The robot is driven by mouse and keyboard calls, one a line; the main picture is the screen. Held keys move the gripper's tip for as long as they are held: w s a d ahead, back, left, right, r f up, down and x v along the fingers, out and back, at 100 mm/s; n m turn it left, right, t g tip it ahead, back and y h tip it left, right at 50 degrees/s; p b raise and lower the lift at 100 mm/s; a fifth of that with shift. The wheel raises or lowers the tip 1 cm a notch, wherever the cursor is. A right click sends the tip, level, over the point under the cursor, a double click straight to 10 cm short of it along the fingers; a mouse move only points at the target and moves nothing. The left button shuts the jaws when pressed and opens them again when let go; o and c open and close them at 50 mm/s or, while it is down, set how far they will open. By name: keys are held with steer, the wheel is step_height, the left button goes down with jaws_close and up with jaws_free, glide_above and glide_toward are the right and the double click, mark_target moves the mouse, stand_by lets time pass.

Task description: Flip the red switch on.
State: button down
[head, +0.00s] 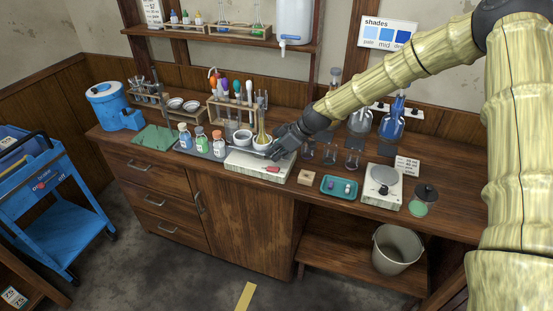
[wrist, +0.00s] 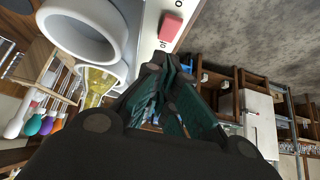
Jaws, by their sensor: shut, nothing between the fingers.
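The red switch (head: 273,169) sits on the front part of a white rig base (head: 240,163) on the bench. In the wrist view the red switch (wrist: 171,28) shows as a small red block on the white panel, with dark markings on either side of it. I cannot tell which way it is tipped. My gripper (head: 272,154) is over the right part of the base, just behind the switch. In the wrist view my gripper (wrist: 160,64) is shut and empty, its fingertips close to the switch with a small gap visible.
White round wells (wrist: 82,28) and a yellowish glass flask (head: 262,130) stand right beside my gripper. Capped bottles (head: 201,139) are to the left. A wooden block (head: 305,177), a teal tray (head: 340,187) and a hotplate (head: 382,188) are to the right. Space in front of the bench is open.

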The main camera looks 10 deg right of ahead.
mark_target(268, 168)
steer(key=shift+s+d+f+p, duration=0.15)
steer(key=shift+f+p, duration=0.2)
steer(key=shift+f, duration=0.5)
steer(key=shift+s+d+f+p, duration=0.15)
steer(key=shift+f+p, duration=0.15)
steer(key=shift+f, duration=0.55)
steer(key=shift+w, duration=0.15)
